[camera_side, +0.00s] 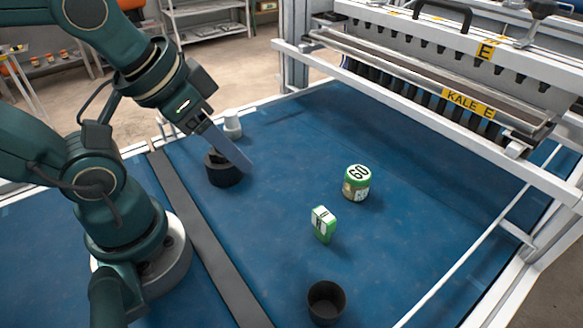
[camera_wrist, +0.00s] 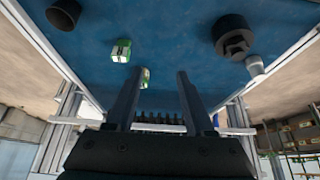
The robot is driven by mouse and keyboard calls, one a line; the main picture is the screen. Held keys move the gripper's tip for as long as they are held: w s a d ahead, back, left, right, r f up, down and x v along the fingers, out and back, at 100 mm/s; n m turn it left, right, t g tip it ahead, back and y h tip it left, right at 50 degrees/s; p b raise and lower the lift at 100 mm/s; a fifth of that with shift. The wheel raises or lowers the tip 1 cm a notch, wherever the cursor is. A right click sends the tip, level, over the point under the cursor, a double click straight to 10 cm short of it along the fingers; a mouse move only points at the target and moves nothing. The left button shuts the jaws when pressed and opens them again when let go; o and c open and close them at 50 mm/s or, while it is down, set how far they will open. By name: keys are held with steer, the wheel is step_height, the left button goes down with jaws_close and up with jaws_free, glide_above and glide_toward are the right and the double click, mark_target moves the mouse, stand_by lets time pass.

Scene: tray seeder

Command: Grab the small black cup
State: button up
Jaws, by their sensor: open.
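The small black cup (camera_side: 326,303) stands upright and open-topped on the blue table, at the front edge of the side view. It also shows at the top left of the wrist view (camera_wrist: 64,14). My gripper (camera_side: 243,162) is far from it, at the upper left of the side view, beside and partly in front of a black round base with a raised block (camera_side: 222,174). In the wrist view my gripper (camera_wrist: 156,85) has its two long fingers wide apart with nothing held between them. The black base shows there at the top right (camera_wrist: 233,35).
A small pale grey container (camera_side: 232,125) stands behind the black base. A seeder frame with a bar (camera_side: 440,130) spans the right and back. Blue table between cup and box is clear.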

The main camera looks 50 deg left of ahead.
steer(key=o, duration=0.7)
steer(key=shift+c, duration=0.2)
